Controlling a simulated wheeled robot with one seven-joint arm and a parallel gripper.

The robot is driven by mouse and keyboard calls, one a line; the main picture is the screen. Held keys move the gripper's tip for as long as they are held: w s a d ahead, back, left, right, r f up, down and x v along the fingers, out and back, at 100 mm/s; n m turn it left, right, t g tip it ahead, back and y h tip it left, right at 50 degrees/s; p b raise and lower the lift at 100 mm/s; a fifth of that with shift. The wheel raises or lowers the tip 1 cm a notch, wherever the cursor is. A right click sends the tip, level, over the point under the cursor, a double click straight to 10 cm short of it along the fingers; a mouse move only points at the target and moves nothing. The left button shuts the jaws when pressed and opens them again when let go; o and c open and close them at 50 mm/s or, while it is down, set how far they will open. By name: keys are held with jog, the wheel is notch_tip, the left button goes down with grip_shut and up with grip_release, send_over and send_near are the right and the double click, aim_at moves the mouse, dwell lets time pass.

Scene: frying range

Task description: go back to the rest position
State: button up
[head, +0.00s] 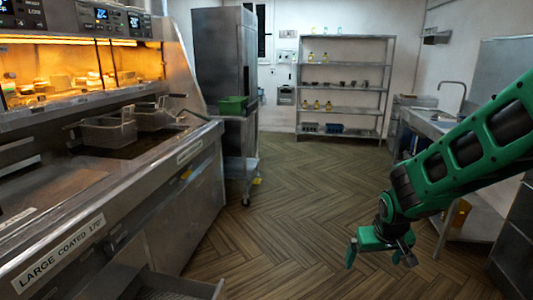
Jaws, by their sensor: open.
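My gripper (381,256) hangs at the lower right of the head view, at the end of my green arm. It points down over the open floor (310,215). Its two fingers are spread apart, with nothing between them. It touches nothing that I can see.
The fryer counter (185,155) with fry baskets (108,131) runs along the left. An open drawer (175,285) juts out at the lower left. A green bin (233,105) sits on a trolley. Shelving (343,65) stands at the back, a sink (432,122) at the right. The middle floor is clear.

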jog(key=s+d+r+m+g, duration=0.1)
jog(key=s+d+r+m, duration=0.15)
jog(key=s+d, duration=0.35)
jog(key=s+d+r+m+g, duration=0.1)
jog(key=s+d+r, duration=0.3)
jog(key=s, duration=0.3)
jog(key=s+d+r+m+g+y, duration=0.1)
jog(key=s+r+m+g, duration=0.1)
jog(key=s, duration=1.3)
jog(key=shift+r+m, duration=0.45)
jog(key=shift+r, duration=0.2)
